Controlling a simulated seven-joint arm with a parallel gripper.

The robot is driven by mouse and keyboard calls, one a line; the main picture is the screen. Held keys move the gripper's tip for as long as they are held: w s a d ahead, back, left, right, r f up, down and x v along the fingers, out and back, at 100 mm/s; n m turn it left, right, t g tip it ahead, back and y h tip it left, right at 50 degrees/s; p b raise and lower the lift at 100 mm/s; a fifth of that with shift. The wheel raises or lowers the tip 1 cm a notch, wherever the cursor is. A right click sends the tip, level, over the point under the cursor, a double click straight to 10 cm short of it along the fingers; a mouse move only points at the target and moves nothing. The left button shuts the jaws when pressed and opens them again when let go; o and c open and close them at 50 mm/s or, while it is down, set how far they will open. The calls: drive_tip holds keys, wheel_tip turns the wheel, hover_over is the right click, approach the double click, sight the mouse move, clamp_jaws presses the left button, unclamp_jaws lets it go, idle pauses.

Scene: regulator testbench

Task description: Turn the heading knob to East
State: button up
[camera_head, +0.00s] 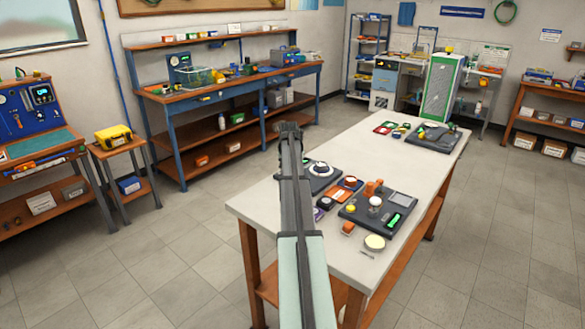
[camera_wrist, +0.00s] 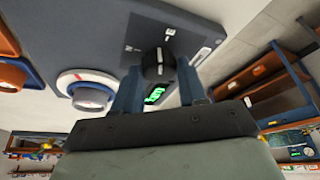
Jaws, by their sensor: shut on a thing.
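In the wrist view the black round knob (camera_wrist: 157,64) stands on a dark grey panel (camera_wrist: 112,30). Pale markings are printed on the panel beside it; one looks like an N, and another small mark sits in a white box. A light line shows on the knob, but its exact heading is unclear. My gripper (camera_wrist: 159,76) has one blue-grey finger on each side of the knob and is shut on it. A green lit display (camera_wrist: 156,96) shows just below the knob, partly hidden by the gripper. In the head view my arm hides the knob.
In the head view, the white table (camera_head: 300,235) also holds a dark device with a round white button (camera_head: 375,200) and several small parts.

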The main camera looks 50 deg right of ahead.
drive_tip(key=shift+w+a+m+g, duration=0.1)
drive_tip(key=shift+m+g, duration=0.6)
drive_tip(key=shift+m, duration=1.2)
drive_tip(key=o, duration=1.1)
drive_tip(key=shift+c, duration=0.2)
drive_tip(key=v, duration=1.3)
drive_tip(key=shift+a+r, duration=0.3)
drive_tip(key=shift+a, duration=0.05)
